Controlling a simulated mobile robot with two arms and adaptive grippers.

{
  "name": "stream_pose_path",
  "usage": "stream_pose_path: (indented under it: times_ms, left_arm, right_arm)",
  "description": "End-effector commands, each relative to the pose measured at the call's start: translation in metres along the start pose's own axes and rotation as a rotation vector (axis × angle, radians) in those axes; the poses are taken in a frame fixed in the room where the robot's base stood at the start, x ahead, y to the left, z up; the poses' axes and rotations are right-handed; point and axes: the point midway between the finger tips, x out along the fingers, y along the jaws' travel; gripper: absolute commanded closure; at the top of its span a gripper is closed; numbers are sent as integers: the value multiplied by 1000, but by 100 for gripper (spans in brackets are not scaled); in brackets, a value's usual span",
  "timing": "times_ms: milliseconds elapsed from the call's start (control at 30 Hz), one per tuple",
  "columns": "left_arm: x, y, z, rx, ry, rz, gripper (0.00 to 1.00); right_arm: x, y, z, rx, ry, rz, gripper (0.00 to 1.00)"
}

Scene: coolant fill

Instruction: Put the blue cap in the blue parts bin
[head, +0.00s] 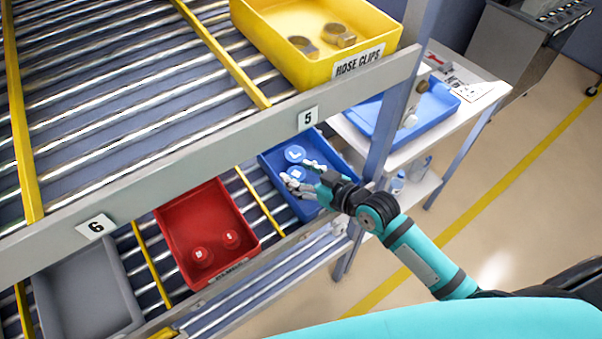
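The blue parts bin (344,163) sits on the lower rack level, under the label 5. Two round blue caps show at the bin: one (294,153) with a white mark lies toward its back left, and another (297,173) shows between my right gripper's fingers. My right gripper (298,176) reaches over the bin from the right, its fingers spread apart. I cannot tell whether a fingertip touches the nearer cap. The gripper and wrist hide part of the bin. My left gripper is not in view.
A red bin (193,214) with two red caps and a grey bin (84,293) stand to the left on the lower level. The upper rack beam (200,158) runs above them. A yellow hose clips bin (318,50) sits on top. A rack post (391,110) stands close to my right wrist.

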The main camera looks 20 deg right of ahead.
Motion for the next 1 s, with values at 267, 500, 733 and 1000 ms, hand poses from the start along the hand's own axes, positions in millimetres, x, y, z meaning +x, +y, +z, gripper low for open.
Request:
stream_pose_path:
  times_ms: [267, 500, 733, 1000]
  left_arm:
    - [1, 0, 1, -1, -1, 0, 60]
    - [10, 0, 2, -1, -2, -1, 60]
    - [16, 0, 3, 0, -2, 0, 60]
    - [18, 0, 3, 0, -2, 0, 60]
  right_arm:
    - [-10, 1, 1, -1, -2, 1, 46]
    - [-58, 0, 2, -3, -4, 0, 46]
    - [-102, 0, 1, -1, -3, 0, 46]
    - [-120, 0, -1, 1, 0, -1, 46]
